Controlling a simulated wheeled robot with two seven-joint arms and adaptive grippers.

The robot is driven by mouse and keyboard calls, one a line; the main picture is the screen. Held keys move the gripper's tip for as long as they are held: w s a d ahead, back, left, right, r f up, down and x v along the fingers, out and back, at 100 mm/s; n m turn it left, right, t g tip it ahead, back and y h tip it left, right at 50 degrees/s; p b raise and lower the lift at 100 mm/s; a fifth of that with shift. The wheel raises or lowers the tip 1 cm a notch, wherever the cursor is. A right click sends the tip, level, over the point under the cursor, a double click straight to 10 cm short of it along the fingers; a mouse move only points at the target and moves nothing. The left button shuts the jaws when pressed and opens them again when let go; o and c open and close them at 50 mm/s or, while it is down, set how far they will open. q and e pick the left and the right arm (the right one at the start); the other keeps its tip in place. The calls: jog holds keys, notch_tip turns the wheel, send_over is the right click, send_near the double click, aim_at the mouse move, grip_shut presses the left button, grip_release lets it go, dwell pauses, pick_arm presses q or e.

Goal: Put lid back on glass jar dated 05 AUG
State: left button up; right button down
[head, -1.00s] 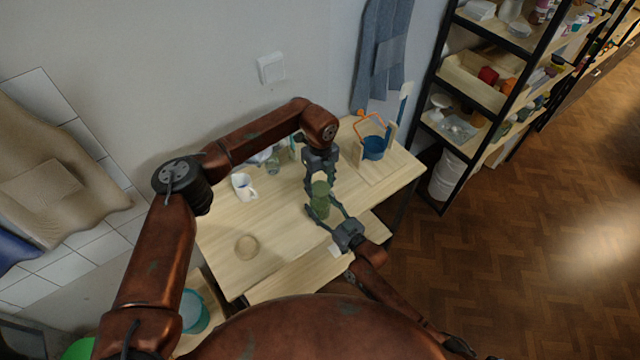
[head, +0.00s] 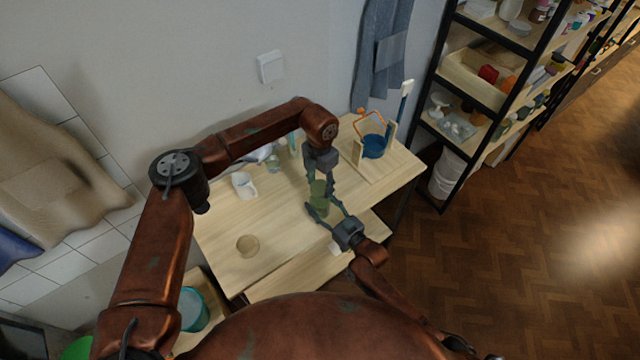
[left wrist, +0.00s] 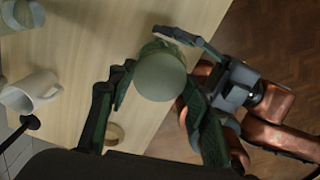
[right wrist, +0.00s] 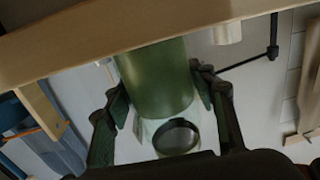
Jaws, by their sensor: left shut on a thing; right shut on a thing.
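A green glass jar (head: 321,206) is upright at the table's front edge, with my right gripper (head: 326,212) shut around its side. It fills the space between the right fingers in the right wrist view (right wrist: 155,80). My left gripper (head: 320,184) comes from above, shut on the green lid (head: 319,190) at the jar's top. The lid shows as a pale green disc between the left fingers in the left wrist view (left wrist: 160,76). Fingers hide the seam, so I cannot tell whether the lid is seated. No date is readable.
A white mug (head: 243,185) and a small glass (head: 273,163) stand at the back left of the table. A blue container (head: 373,146) sits on a wooden stand at right. The table's middle left is clear.

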pick_arm(q)
jog(key=m, duration=0.9)
jog(key=shift+m, duration=0.4)
jog(key=m, duration=0.5)
jog(key=shift+m, duration=0.4)
jog(key=m, duration=0.5)
jog(key=shift+w+a+m, duration=0.1)
jog(key=shift+m, duration=0.3)
jog(key=m, duration=0.5)
jog(key=shift+m, duration=0.4)
jog(key=m, duration=0.6)
jog(key=o, duration=0.7)
jog(key=shift+f, duration=0.1)
